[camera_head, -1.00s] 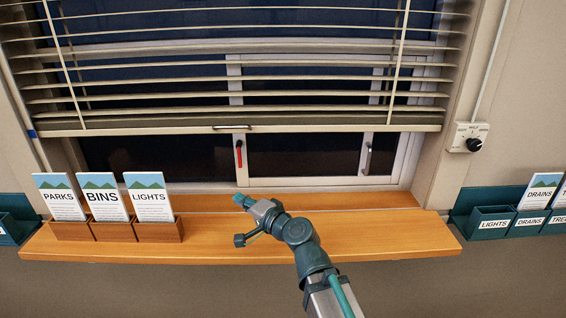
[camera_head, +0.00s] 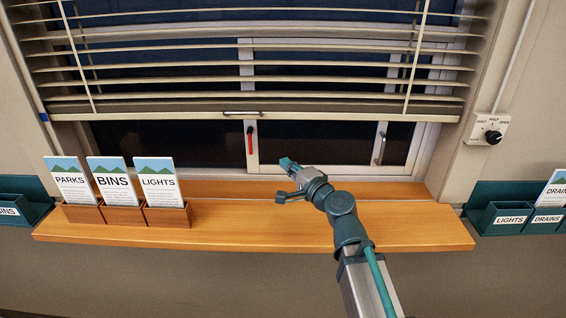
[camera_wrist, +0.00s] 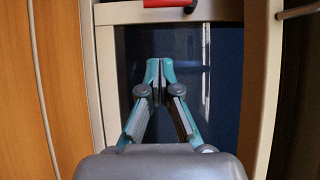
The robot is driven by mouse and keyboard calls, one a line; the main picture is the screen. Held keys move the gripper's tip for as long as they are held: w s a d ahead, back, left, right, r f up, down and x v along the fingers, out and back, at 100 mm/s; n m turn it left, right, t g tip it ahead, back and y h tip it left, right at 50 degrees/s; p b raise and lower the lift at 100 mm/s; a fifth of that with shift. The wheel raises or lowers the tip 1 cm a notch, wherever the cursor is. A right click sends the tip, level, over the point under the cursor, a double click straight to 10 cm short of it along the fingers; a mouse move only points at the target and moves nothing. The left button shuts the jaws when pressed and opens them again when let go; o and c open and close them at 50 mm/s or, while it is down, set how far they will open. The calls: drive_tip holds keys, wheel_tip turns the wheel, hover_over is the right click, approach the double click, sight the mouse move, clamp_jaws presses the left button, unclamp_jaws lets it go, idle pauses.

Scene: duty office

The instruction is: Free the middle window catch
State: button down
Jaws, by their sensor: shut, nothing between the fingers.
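The middle window catch (camera_head: 250,140) has a red handle hanging down from a dark pivot on the window's middle upright, just below the blind. Its red handle (camera_wrist: 170,3) is cut off by the top edge of the wrist view. My gripper (camera_head: 285,161) is to the right of the catch and a little lower, apart from it, in front of the right lower pane. In the wrist view its teal fingertips (camera_wrist: 159,62) meet with nothing between them. A grey catch (camera_head: 381,148) hangs on the upright farther right.
The partly raised blind (camera_head: 180,117) ends just above the red catch, with a metal pull (camera_head: 243,113) on its bottom rail. A wooden sill (camera_head: 300,235) runs below, with leaflet holders (camera_head: 122,216) at left. A dial (camera_head: 493,137) is on the right wall.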

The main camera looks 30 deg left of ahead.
sight(251, 141)
drive_tip(key=w+a+p, duration=0.2)
drive_tip(key=a+p, duration=0.2)
drive_tip(key=a, duration=0.7)
drive_tip(key=shift+a+f+b, duration=0.1)
drive_tip(key=shift+f+b, duration=0.2)
drive_tip(key=shift+b, duration=0.7)
drive_tip(key=shift+s+r+m+b, duration=0.1)
drive_tip(key=shift+m+b, duration=0.2)
drive_tip(key=shift+b, duration=0.1)
